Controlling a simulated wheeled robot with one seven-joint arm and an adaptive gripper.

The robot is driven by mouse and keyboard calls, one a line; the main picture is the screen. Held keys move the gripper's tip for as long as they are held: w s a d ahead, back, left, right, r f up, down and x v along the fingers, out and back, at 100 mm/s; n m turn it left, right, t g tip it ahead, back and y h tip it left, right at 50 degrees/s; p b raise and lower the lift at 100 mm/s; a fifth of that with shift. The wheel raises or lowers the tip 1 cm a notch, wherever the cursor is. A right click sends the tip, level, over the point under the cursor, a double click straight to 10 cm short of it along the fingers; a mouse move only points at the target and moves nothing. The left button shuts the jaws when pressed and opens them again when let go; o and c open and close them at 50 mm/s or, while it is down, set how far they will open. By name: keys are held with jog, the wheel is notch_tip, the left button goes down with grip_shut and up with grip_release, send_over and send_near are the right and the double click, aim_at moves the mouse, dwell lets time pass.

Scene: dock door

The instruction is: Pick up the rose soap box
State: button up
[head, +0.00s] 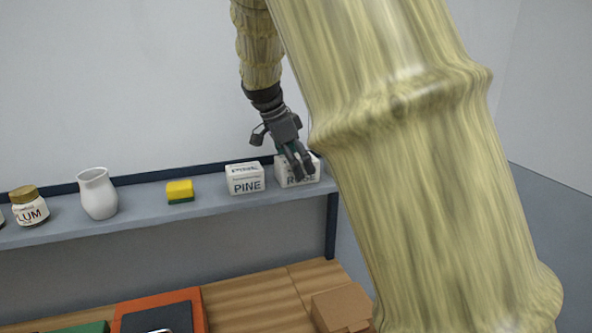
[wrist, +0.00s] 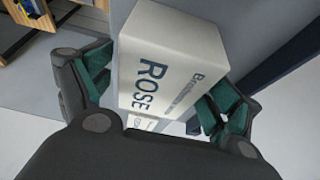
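The rose soap box (head: 312,179) is a white box with dark ROSE lettering, at the right end of the grey shelf (head: 215,195). My gripper (head: 299,168) is over it from above and hides part of its front in the head view. In the wrist view the box (wrist: 172,58) stands between the two green-padded fingers of my gripper (wrist: 160,95). The fingers are spread apart. The left finger shows a gap to the box; the right finger is close to its side, and I cannot tell if it touches.
A similar white PINE box (head: 246,180) stands just left of the rose box. Farther left are a yellow-green sponge (head: 180,191), a white jug (head: 97,193) and a plum jar (head: 29,207). Below is a wooden surface (head: 255,300) with a cardboard box (head: 342,308).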

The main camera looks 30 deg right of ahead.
jog(key=c, duration=1.3)
jog(key=shift+r, duration=0.15)
